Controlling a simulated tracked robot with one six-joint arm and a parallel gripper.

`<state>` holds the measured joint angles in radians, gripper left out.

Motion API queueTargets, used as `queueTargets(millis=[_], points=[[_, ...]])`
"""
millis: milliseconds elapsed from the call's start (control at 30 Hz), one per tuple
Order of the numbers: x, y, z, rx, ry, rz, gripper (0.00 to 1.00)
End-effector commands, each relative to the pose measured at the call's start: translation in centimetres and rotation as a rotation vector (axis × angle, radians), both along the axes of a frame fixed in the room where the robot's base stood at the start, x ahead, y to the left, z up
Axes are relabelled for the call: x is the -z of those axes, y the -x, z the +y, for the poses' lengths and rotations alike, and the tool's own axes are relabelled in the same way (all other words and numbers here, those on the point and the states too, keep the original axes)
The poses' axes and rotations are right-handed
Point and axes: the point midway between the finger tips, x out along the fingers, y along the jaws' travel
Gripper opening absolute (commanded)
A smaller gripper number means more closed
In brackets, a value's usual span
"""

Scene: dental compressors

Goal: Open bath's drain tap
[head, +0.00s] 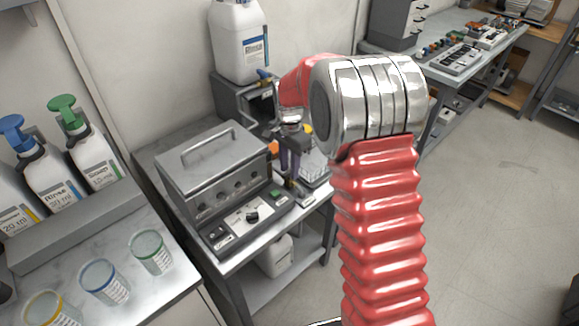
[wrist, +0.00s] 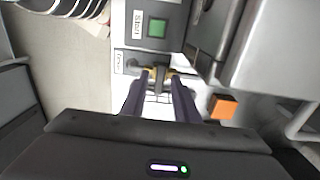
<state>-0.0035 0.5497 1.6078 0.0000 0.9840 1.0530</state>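The bath (head: 215,168) is a steel box with a handled lid, standing on a bench in the head view. Its front panel, with a green button, also shows in the wrist view (wrist: 136,42). The drain tap (wrist: 158,74), a grey fitting with a yellowish part, sticks out beside a small label. My gripper (wrist: 159,84) points at it with two dark purple fingers apart, one on each side. I cannot tell whether they touch the tap. In the head view my gripper (head: 289,170) is beside the bath's right end, partly hidden by my arm.
An orange block (wrist: 223,106) is close to the right finger. A wire rack (head: 314,172) stands right of the bath. A white jug (head: 240,42) is on a grey unit behind. Cups (head: 148,252) and pump bottles (head: 88,150) stand at left. Floor at right is clear.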

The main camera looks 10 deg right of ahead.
Motion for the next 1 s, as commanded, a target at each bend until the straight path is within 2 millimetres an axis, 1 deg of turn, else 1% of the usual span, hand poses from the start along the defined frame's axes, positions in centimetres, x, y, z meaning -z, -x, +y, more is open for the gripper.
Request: queueTargets(millis=[33, 300, 400, 767, 1000], points=[[-0.01, 0.0, 0.0, 0.0, 0.0, 0.0, 0.24], [-0.02, -0.01, 0.0, 0.0, 0.0, 0.0, 0.05], [-0.03, -0.01, 0.0, 0.0, 0.0, 0.0, 0.0], [-0.04, -0.03, 0.01, -0.01, -0.001, -0.001, 0.0], [-0.05, -0.04, 0.0, -0.077, 0.0, -0.001, 0.0]])
